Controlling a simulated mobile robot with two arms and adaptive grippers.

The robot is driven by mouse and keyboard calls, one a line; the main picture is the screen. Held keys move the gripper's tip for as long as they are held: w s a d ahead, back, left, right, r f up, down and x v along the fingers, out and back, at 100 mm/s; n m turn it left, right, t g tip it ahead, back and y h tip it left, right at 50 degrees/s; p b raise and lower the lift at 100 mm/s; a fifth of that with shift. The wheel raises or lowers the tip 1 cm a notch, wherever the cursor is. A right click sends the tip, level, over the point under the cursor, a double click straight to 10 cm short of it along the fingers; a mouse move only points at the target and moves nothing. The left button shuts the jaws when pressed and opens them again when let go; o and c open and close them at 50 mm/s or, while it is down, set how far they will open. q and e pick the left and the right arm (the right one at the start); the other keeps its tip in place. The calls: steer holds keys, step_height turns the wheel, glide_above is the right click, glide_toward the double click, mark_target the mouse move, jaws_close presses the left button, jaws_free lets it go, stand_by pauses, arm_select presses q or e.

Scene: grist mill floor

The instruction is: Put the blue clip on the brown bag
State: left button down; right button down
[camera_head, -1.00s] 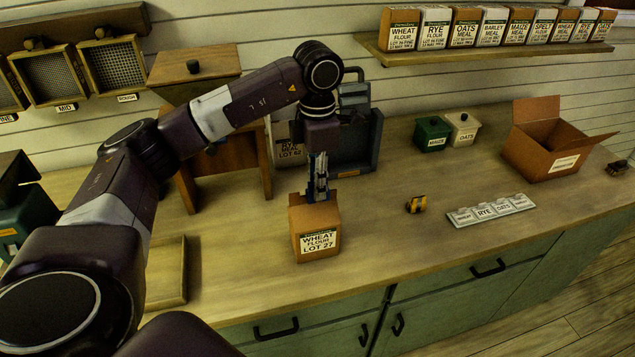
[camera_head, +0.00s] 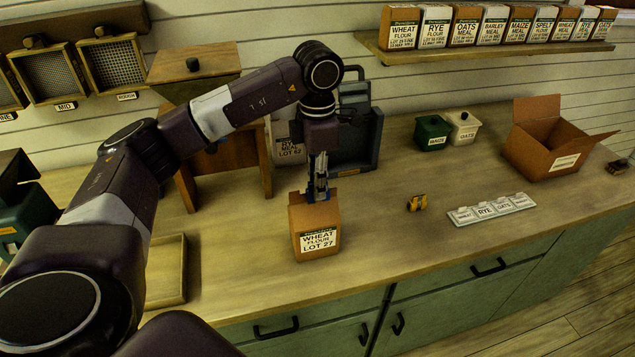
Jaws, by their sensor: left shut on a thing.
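The brown bag (camera_head: 300,220), labelled wheat flour lot 27, stands upright on the counter in front of the hopper stand. My left gripper (camera_head: 318,190) points straight down at the top of the bag and is shut on the blue clip (camera_head: 311,198). Only a little of the clip shows between the fingers, at the bag's top edge. I cannot tell whether the clip grips the bag. My right gripper is not in view.
A yellow and black object (camera_head: 417,203) and a label strip (camera_head: 491,209) lie to the right on the counter. Green (camera_head: 432,133) and cream (camera_head: 464,128) tubs and an open carton (camera_head: 547,150) stand behind. A wooden tray (camera_head: 166,272) is at left.

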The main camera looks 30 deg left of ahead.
arm_select(q)
steer(key=c, duration=1.7)
jaws_free()
steer(key=shift+r, duration=0.15)
steer(key=shift+r+p, duration=2.05)
steer(key=shift+r, duration=0.9)
